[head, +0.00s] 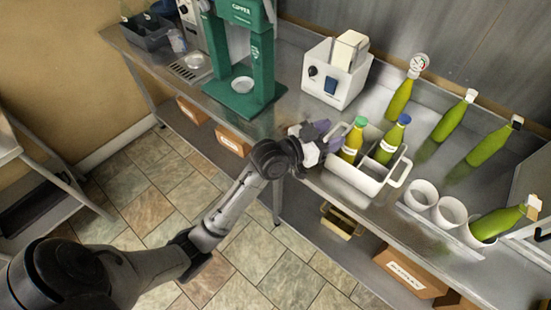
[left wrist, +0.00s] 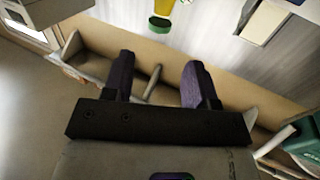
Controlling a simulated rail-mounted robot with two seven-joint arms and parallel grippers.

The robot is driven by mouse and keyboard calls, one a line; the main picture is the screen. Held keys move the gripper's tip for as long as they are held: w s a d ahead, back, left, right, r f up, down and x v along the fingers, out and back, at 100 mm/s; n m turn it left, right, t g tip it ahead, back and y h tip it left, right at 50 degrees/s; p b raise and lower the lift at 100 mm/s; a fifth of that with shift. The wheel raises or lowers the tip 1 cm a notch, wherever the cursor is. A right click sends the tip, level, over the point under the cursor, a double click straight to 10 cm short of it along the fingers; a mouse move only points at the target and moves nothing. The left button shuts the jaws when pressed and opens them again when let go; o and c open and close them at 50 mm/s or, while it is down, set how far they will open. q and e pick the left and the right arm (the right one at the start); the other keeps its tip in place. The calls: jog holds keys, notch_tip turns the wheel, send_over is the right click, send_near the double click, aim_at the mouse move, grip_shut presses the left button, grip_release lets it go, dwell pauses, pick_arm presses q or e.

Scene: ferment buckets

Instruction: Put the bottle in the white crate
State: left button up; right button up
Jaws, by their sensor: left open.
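The white crate (head: 350,183) stands on the metal counter with a carrying handle at its right end. A yellow bottle with a green cap (head: 351,146) and a green bottle with a blue cap (head: 388,147) stand upright in it. My left gripper (head: 327,134) is open beside the crate's left end, near the yellow bottle. In the left wrist view, its purple fingers (left wrist: 158,85) are apart with no bottle between them. My right gripper is not seen.
White cups (head: 420,194) stand right of the crate. A dark tray (head: 146,32) is at the far left end. Bare counter lies between the crate and back bottles.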

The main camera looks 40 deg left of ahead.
pick_arm(q)
jog(key=shift+s, duration=0.1)
jog(key=s+d+f+g+y, duration=0.3)
jog(key=s+f+g, duration=0.4)
jog(key=s+f, duration=0.95)
jog(key=s+a+f+g+y, duration=0.1)
jog(key=s+f+g, duration=0.2)
jog(key=s, duration=0.6)
jog(key=s+f+n+g+y, duration=0.1)
jog(key=s+f+g, duration=0.2)
jog(key=s, duration=0.6)
jog(key=shift+s+a+f+n+g, duration=0.25)
jog(key=shift+a+f+n+g, duration=0.1)
jog(key=shift+f, duration=0.1)
